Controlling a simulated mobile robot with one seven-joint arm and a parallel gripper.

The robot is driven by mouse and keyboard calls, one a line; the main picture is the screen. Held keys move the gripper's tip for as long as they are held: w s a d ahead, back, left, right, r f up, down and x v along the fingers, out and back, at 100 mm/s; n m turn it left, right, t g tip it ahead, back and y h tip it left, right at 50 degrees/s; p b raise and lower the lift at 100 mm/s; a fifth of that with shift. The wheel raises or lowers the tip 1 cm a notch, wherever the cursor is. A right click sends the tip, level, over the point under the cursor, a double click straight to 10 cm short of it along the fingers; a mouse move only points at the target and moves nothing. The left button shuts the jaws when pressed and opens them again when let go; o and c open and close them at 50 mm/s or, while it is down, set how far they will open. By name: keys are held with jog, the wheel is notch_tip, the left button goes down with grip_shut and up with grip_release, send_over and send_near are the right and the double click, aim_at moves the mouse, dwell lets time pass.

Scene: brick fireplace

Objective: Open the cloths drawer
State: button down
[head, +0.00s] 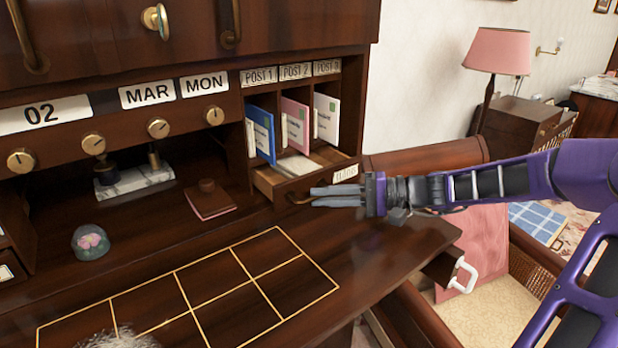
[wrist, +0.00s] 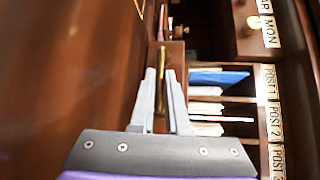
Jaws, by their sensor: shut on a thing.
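The small wooden drawer (head: 272,190) sits under the post slots at the right end of the desk's cubbies. My gripper (head: 313,197) reaches in from the right at the drawer front. Its grey fingers are shut on the brass drawer handle (head: 297,199). In the wrist view my gripper (wrist: 162,75) has the brass handle (wrist: 161,88) between its fingers, and part of the handle is hidden.
Above the drawer, post slots hold a blue card (head: 262,135), a pink card (head: 295,124) and a white card (head: 327,118). The gold-lined desktop (head: 215,275) is mostly clear.

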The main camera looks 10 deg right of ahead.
aim_at(363, 240)
jog(key=s+d+p, duration=0.1)
jog(key=s, duration=0.2)
jog(key=s+d+p, duration=0.1)
jog(key=s, duration=0.2)
jog(key=s+d+p, duration=0.2)
jog(key=shift+s+r, duration=0.15)
jog(key=shift+s, duration=0.25)
jog(key=shift+s+d, duration=0.3)
jog(key=shift+s, duration=0.3)
jog(key=c, duration=0.9)
grip_release()
jog(key=p+v, duration=0.1)
jog(key=v, duration=1.6)
jog(key=shift+s+d, duration=0.1)
jog(key=shift+d, duration=0.1)
